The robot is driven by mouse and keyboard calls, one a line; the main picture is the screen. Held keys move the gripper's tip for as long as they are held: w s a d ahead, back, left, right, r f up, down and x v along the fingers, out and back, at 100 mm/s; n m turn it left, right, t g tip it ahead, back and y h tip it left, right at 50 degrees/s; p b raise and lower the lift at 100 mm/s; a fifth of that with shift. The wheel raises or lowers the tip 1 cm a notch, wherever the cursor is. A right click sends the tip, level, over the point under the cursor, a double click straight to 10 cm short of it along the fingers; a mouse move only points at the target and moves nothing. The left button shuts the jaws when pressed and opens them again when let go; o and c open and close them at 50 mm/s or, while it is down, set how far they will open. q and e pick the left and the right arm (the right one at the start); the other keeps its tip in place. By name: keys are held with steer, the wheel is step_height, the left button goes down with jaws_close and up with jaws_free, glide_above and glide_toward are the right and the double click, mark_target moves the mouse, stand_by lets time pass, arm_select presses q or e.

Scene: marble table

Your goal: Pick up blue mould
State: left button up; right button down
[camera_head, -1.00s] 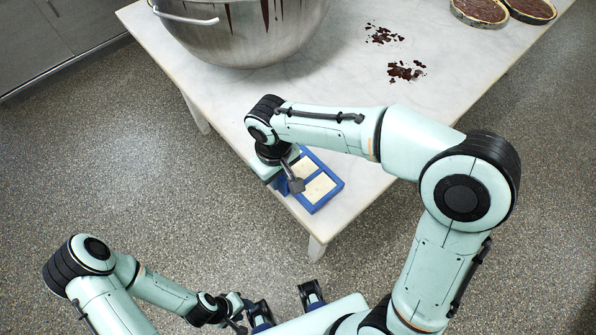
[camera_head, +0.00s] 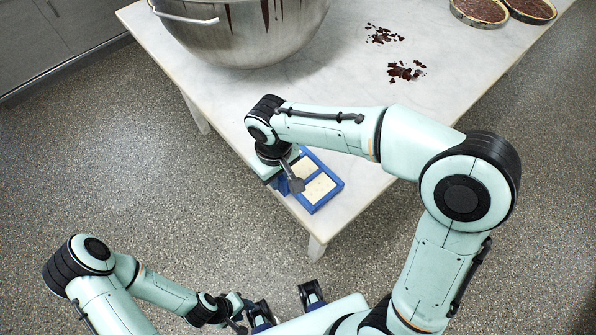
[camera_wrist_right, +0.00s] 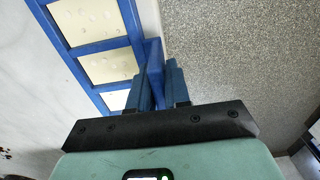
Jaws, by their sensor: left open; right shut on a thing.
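The blue mould (camera_head: 313,178) is a blue frame with cream-coloured compartments. It lies at the near corner of the marble table, partly hidden by my right arm in the head view. It also shows at the upper left of the right wrist view (camera_wrist_right: 97,50). My right gripper (camera_wrist_right: 158,78) is shut on the mould's blue edge, with one finger on each side of it. In the head view its fingers are mostly hidden. My left gripper (camera_head: 242,311) is open and empty, low in the picture, away from the table and the mould.
A large metal bowl (camera_head: 235,40) with chocolate streaks stands at the back left of the marble table (camera_head: 350,95). Chocolate crumbs (camera_head: 405,71) lie to its right. Two filled tarts (camera_head: 480,11) sit at the back right. The table edge drops to open floor beside the mould.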

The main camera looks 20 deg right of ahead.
steer(key=shift+r, duration=0.15)
stand_by(0.4)
step_height(320, 180, up, 19)
steer(key=p, duration=0.4)
arm_select(q)
steer(key=shift+w+r, duration=0.45)
steer(key=shift+r, duration=0.3)
steer(key=shift+w+r, duration=0.4)
steer(key=shift+r, duration=0.4)
steer(key=shift+w+r, duration=0.45)
steer(key=shift+r, duration=0.3)
arm_select(e)
steer(key=shift+f, duration=8.9)
steer(key=shift+r, duration=0.1)
steer(key=shift+f, duration=0.9)
steer(key=shift+r, duration=0.1)
